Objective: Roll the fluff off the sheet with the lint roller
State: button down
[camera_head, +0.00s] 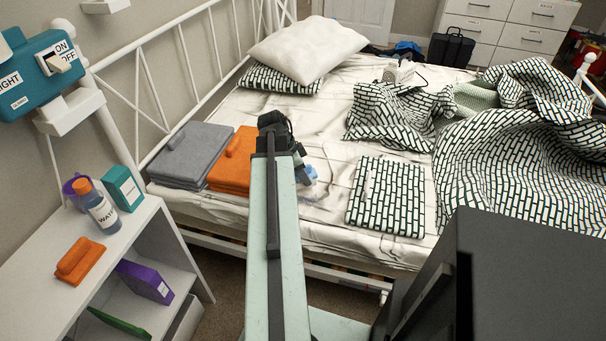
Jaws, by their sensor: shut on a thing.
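The white sheet (225,115) covers the bed, wrinkled with dark crease lines. My gripper (298,160) is over the sheet near the bed's front side, seen from behind my arm. It is shut on the lint roller (310,174), of which only a small light-blue and whitish part shows to the right of the gripper. The rest of the roller is hidden by my gripper and arm. I cannot tell whether the roller touches the sheet. No fluff can be made out clearly among the creases; some sheet is hidden behind my arm.
Folded orange (231,178) and grey towels (190,150) lie left of my gripper. A folded patterned cloth (388,196) lies right, with a rumpled patterned duvet (520,170) beyond. Pillows (305,50) are at the back.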

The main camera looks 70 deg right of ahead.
aim_at(311, 179)
jog(key=shift+f+b, duration=1.05)
jog(key=shift+f, duration=0.15)
jog(key=shift+a, duration=0.1)
jog(key=shift+s+a+r, duration=0.1)
jog(key=shift+a+r, duration=0.05)
jog(key=shift+a, duration=1.65)
jog(key=shift+s, duration=0.7)
jog(key=shift+w+d, duration=0.15)
jog(key=shift+d, duration=1.75)
jog(key=shift+w+d, duration=0.1)
jog(key=shift+d, duration=1.85)
jog(key=shift+s, duration=0.7)
jog(key=shift+s+a+f, duration=0.1)
jog(key=shift+a+f, duration=0.05)
jog(key=shift+a, duration=0.85)
jog(key=shift+a+f, duration=0.1)
jog(key=shift+a, duration=0.9)
